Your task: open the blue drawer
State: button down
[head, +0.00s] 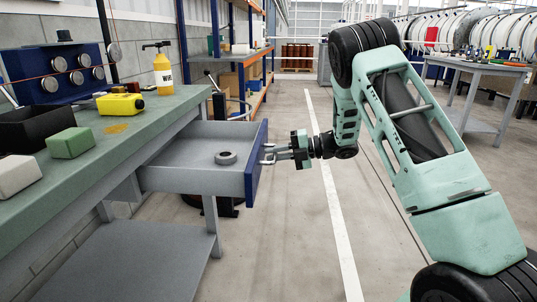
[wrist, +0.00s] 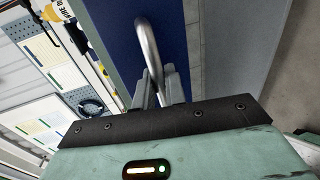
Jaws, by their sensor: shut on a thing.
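The blue drawer (head: 256,163) under the green-topped workbench is pulled well out, with its grey inside showing. A dark ring-shaped thing (head: 226,158) lies on the drawer floor. My gripper (head: 270,153) is at the drawer's front, shut on its handle. In the wrist view, the curved metal handle (wrist: 148,45) stands out from the blue front (wrist: 120,20) and runs between my gripper's fingers (wrist: 160,88). The fingertips hide part of the handle.
Open floor with a white line (head: 328,190) lies right of the drawer. Shelving (head: 250,60) stands behind.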

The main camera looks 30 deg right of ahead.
jog(key=c, duration=1.5)
grip_release()
jog(key=shift+c, duration=0.2)
jog(key=p+v, duration=0.2)
jog(key=v, duration=1.5)
jog(key=shift+d, duration=0.2)
jog(key=shift+s, duration=0.1)
